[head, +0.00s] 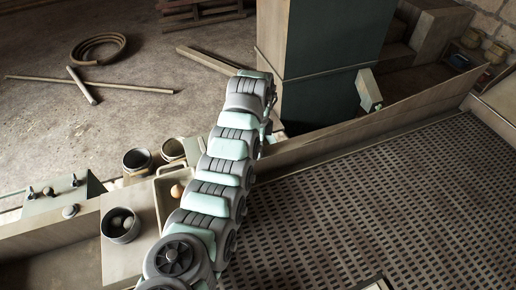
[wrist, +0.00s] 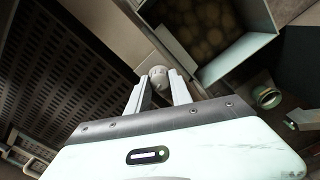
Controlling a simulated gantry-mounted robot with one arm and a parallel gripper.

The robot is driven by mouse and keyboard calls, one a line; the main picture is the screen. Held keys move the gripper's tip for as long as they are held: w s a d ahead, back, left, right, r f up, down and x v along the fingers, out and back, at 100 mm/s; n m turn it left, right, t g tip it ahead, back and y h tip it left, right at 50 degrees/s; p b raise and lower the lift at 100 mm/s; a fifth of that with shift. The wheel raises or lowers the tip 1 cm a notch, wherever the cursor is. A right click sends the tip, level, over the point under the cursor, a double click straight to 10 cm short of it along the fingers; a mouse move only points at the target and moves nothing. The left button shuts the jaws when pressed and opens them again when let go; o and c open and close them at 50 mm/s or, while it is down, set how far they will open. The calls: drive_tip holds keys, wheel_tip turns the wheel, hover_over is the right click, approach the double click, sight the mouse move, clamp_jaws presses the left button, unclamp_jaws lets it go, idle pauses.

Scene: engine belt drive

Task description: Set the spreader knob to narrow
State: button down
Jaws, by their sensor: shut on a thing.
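A small pale rounded knob (wrist: 158,76) sits between my fingertips in the wrist view. My gripper (wrist: 161,80) is shut on it, with one pale finger on each side. I take it to be the spreader knob, but no label or setting mark on it is readable. In the head view my arm reaches away and bends down beside the tall teal housing; my gripper and this knob are hidden there.
A box of round, potato-like things (wrist: 205,32) is close to the right of my fingers. Pots (head: 137,160) and a small panel with knobs (head: 62,194) stand at left.

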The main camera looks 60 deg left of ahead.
drive_tip(key=n+b, duration=0.2)
drive_tip(key=n, duration=0.2)
drive_tip(key=shift+f+n+b, duration=0.1)
drive_tip(key=shift+n+b, duration=0.2)
drive_tip(key=shift+b, duration=0.05)
drive_tip(key=n+b, duration=0.2)
drive_tip(key=n, duration=0.1)
drive_tip(key=shift+n, duration=0.3)
drive_tip(key=n+b, duration=0.2)
drive_tip(key=n, duration=0.2)
drive_tip(key=shift+n+b, duration=0.75)
drive_tip(key=shift+n, duration=0.85)
drive_tip(key=c, duration=1.1)
unclamp_jaws()
drive_tip(key=shift+c, duration=0.2)
wheel_tip(320, 180, up, 11)
drive_tip(key=b, duration=0.1)
